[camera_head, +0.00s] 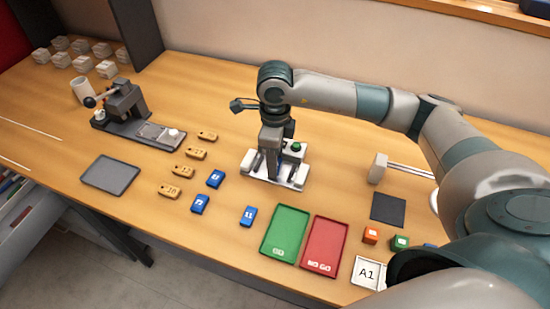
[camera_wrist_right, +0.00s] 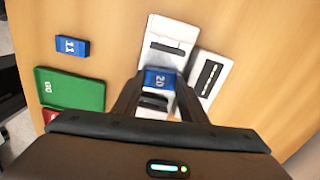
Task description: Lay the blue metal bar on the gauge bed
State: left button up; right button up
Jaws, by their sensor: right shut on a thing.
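My right gripper (camera_head: 271,178) reaches down over the white gauge (camera_head: 297,179). In the right wrist view its fingers (camera_wrist_right: 160,88) are shut on a blue metal bar (camera_wrist_right: 159,77) marked 20. The bar is over the gauge's white bed (camera_wrist_right: 170,36); whether it touches the bed I cannot tell. In the head view the gripper hides the held bar. The gauge has a green button (camera_head: 296,146). My left gripper is not in view.
Other blue bars (camera_head: 248,216) lie left of the gauge, near several tan tags (camera_head: 183,171). A green tray (camera_head: 285,232) and a red tray (camera_head: 324,246) lie in front. A lever device (camera_head: 125,108) stands left. Bare table surrounds the gauge's back.

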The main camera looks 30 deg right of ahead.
dwell(0.3)
jog(key=shift+b, duration=0.35)
dwell(0.4)
jog(key=shift+d, duration=0.1)
jog(key=shift+d+f, duration=0.1)
jog(key=shift+f, duration=0.1)
